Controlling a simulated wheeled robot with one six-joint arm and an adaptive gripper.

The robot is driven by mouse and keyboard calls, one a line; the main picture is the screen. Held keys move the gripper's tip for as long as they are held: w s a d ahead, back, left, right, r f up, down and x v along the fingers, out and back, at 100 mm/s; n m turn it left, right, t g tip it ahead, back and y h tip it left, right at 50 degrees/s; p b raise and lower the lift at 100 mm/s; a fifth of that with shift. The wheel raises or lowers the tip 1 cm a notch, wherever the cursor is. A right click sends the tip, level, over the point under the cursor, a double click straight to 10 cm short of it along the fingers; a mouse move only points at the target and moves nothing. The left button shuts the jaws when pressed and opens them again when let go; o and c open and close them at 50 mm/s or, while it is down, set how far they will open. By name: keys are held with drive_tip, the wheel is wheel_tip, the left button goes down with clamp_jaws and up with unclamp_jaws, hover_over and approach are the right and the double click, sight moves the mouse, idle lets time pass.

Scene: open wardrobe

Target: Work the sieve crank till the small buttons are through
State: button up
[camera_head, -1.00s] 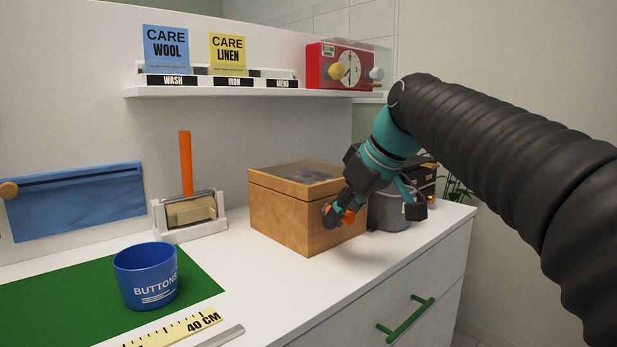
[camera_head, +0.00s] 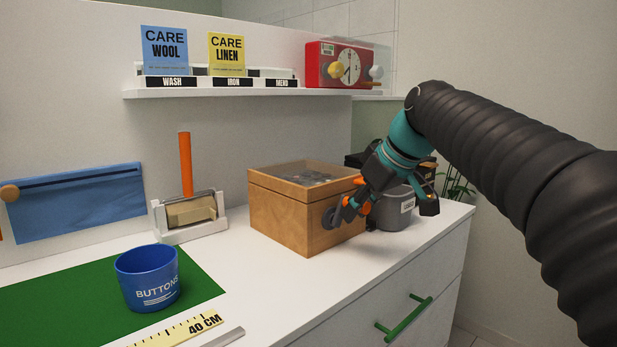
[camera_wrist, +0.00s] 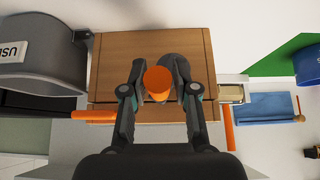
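The wooden sieve box (camera_head: 285,213) stands on the counter with a clear top; grey bits show inside, too small to tell apart. A dark round crank plate (camera_head: 329,218) is on its front face, partly hidden by my gripper. My gripper (camera_head: 345,208) is at this face, reaching in from the right. In the wrist view the orange crank knob (camera_wrist: 157,82) lies between the two parted fingers of my gripper (camera_wrist: 157,76). Whether the fingers press on it I cannot tell. The box front (camera_wrist: 165,48) fills the upper middle there.
A grey labelled bin (camera_head: 393,213) stands close right of the box. An orange-handled brush in a white holder (camera_head: 190,215) is to the left. A blue BUTTONS cup (camera_head: 148,278) is on a green mat (camera_head: 60,295), near a yellow ruler (camera_head: 185,331). The counter before the box is clear.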

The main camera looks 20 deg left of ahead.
drive_tip(key=s, duration=0.1)
drive_tip(key=s+a, duration=0.1)
drive_tip(key=s, duration=0.1)
drive_tip(key=s+b, duration=0.1)
drive_tip(key=shift+s+a, duration=0.2)
drive_tip(key=shift+a, duration=0.2)
drive_tip(key=shift+w+d+r+p, duration=0.1)
drive_tip(key=shift+w+d+p, duration=0.2)
drive_tip(key=shift+w, duration=0.35)
drive_tip(key=shift+o, duration=0.6)
drive_tip(key=shift+w+d, duration=0.15)
drive_tip(key=shift+w, duration=0.2)
drive_tip(key=shift+o, duration=0.2)
drive_tip(key=shift+w+d, duration=0.15)
drive_tip(key=shift+w, duration=0.25)
drive_tip(key=shift+w+d, duration=0.2)
drive_tip(key=shift+w, duration=0.3)
drive_tip(key=shift+w+d, duration=0.2)
drive_tip(key=shift+w, duration=0.25)
drive_tip(key=shift+c, duration=0.8)
drive_tip(key=shift+s+a, duration=0.1)
